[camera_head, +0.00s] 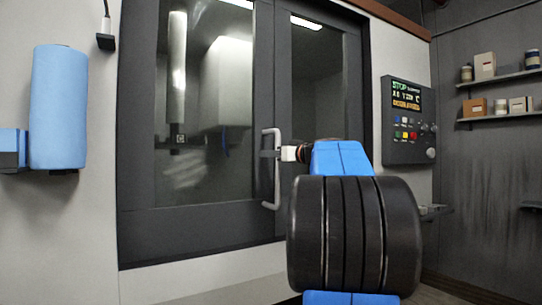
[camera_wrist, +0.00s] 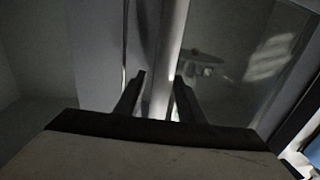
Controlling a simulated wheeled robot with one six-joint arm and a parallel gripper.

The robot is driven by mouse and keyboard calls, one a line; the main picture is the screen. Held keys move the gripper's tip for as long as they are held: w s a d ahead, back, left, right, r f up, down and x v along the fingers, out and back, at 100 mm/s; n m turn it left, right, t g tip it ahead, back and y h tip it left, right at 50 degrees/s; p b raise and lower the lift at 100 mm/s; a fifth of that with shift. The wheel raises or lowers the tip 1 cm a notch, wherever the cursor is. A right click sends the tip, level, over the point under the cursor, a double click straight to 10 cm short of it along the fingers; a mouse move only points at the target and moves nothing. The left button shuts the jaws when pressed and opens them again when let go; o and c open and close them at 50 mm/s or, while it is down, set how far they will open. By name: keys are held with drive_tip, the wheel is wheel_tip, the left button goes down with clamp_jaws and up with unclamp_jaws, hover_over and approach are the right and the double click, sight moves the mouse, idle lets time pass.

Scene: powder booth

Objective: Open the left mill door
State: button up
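The left mill door (camera_head: 135,222) is a dark-framed glass door, and it looks shut against the right door (camera_head: 285,75). Its pale vertical handle (camera_head: 277,185) stands at the door's right edge. My gripper (camera_head: 270,154) is at the handle's mid-height, reaching in from the right. In the wrist view, the handle (camera_wrist: 170,45) runs between the two dark fingers of my gripper (camera_wrist: 160,82). The fingers are spread around the bar, with a visible gap on the left side. The part of the handle nearest my palm is hidden.
A control panel (camera_head: 408,120) with a lit screen and buttons is on the machine's right front. Shelves (camera_head: 500,115) with small boxes and jars hang on the right wall. My blue and black arm covers the lower part of the right door. The area before the left door looks clear.

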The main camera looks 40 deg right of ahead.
drive_tip(key=shift+w, duration=0.3)
